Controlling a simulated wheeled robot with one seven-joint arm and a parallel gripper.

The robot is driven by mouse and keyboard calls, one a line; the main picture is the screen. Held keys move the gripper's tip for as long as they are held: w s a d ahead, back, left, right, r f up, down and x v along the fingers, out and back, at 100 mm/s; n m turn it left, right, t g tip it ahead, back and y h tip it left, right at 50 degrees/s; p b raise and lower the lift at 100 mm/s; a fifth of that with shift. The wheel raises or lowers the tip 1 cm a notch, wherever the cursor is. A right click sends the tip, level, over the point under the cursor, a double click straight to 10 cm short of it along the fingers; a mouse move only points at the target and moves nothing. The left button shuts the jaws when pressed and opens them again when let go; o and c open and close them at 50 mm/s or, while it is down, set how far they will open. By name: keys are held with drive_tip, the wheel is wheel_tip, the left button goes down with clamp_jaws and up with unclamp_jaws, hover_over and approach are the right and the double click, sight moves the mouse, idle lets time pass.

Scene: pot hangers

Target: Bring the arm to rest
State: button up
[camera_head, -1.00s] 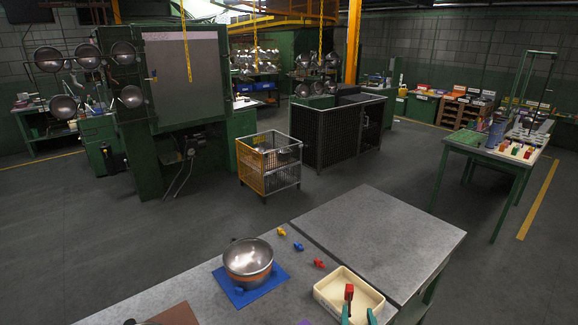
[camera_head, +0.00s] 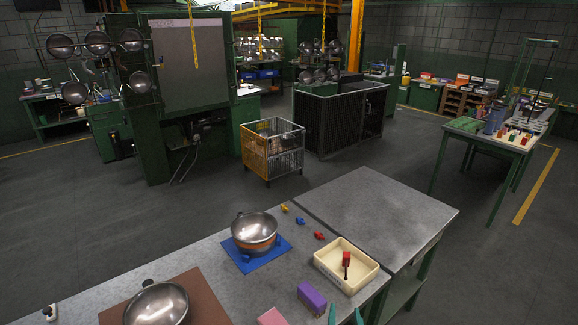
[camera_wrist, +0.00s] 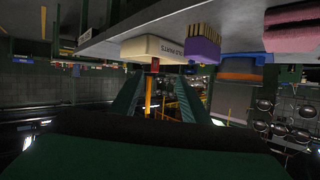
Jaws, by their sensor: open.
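My gripper (camera_head: 346,317) shows as two green fingertips at the bottom edge of the head view, apart, with nothing seen between them. In the wrist view, which looks upside down, the two green fingers (camera_wrist: 158,90) are also spread and empty. The fingertips are on the near side of the cream tray (camera_head: 328,272), clear of it. A red piece with a dark stem (camera_head: 346,258) stands in the tray. The rest of my arm is out of the head view.
A steel pot (camera_head: 254,228) stands on a blue mat (camera_head: 272,254); another steel bowl (camera_head: 160,303) sits on a brown mat (camera_head: 205,294). A purple block (camera_head: 311,298) and pink block (camera_head: 271,317) lie near my gripper. Small coloured pieces (camera_head: 300,221) lie behind. The right benchtop (camera_head: 385,205) is clear.

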drive_tip(key=s+a+f, duration=0.4)
drive_tip(key=s+a, duration=0.2)
drive_tip(key=s, duration=0.2)
drive_tip(key=s+a+f, duration=0.5)
drive_tip(key=s+a, duration=0.1)
drive_tip(key=s, duration=0.2)
drive_tip(key=s+a+r+n+t+y, duration=0.1)
drive_tip(key=s+r, duration=0.1)
drive_tip(key=s, duration=0.8)
drive_tip(key=s+a+r+n+y, duration=0.1)
drive_tip(key=s+r, duration=0.1)
drive_tip(key=s, duration=0.9)
drive_tip(key=shift+a+n+t, duration=0.3)
drive_tip(key=shift+a+t, duration=0.05)
drive_tip(key=shift+t, duration=0.05)
drive_tip(key=shift+c, duration=1.4)
drive_tip(key=shift+w, duration=0.15)
drive_tip(key=shift+a, duration=0.15)
